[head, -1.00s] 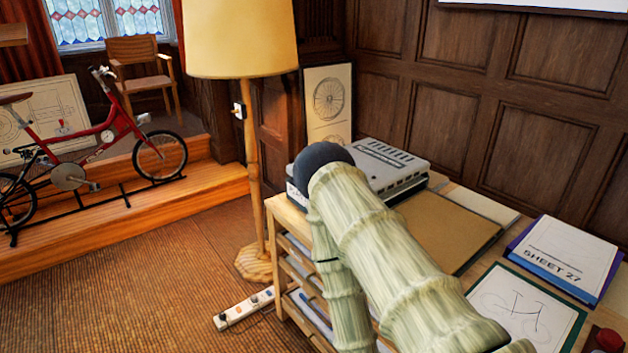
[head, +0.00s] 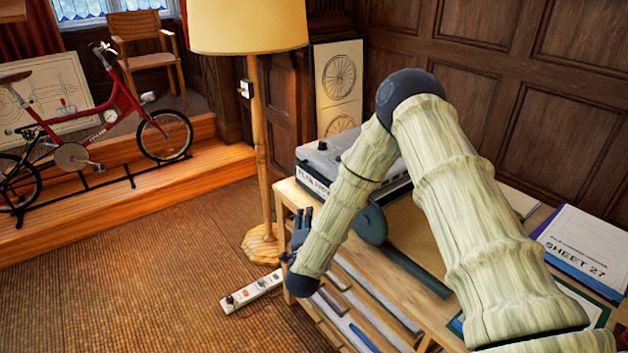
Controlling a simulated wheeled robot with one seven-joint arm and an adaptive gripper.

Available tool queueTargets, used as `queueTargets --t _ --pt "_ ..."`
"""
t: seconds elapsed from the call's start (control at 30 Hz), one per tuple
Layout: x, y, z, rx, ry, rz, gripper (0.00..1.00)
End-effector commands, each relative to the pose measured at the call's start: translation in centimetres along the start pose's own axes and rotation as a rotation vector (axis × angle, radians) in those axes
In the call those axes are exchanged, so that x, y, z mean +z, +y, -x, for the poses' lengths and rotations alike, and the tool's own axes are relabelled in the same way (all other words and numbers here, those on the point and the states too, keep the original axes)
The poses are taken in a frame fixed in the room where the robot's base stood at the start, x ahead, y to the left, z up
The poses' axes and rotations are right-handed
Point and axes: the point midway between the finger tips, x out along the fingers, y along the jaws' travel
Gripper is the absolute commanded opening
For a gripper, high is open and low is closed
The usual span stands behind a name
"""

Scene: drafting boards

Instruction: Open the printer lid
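The printer (head: 322,156) is a low light-grey box with a dark-lettered label on its front. It stands at the back left of the wooden table, against the panelled wall. My arm crosses in front of it and hides much of its top and right side. The visible part of the top lies flat, and no raised lid shows. My gripper (head: 301,222) is small and dark, at the table's front left corner. It points upward, lower than the printer and in front of it, apart from it. Its fingers are too small to tell whether they are open.
A floor lamp (head: 262,150) stands close to the table's left side. A power strip (head: 251,290) lies on the floor there. A bound document marked SHEET 27 (head: 585,240) lies on the table's right. Below the tabletop are shelves (head: 345,305) with rolls. Open floor (head: 150,270) lies to the left.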

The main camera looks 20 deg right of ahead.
Motion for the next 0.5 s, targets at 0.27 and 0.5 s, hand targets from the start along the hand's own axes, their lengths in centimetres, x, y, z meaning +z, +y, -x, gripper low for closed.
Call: queueTargets --t 0.27,0.5 --pt "-2.0 -4.8 -3.0 -0.118 0.124 -0.150 0.34" --pt "-2.4 -5.2 -5.9 -0.118 0.124 -0.150 0.34"
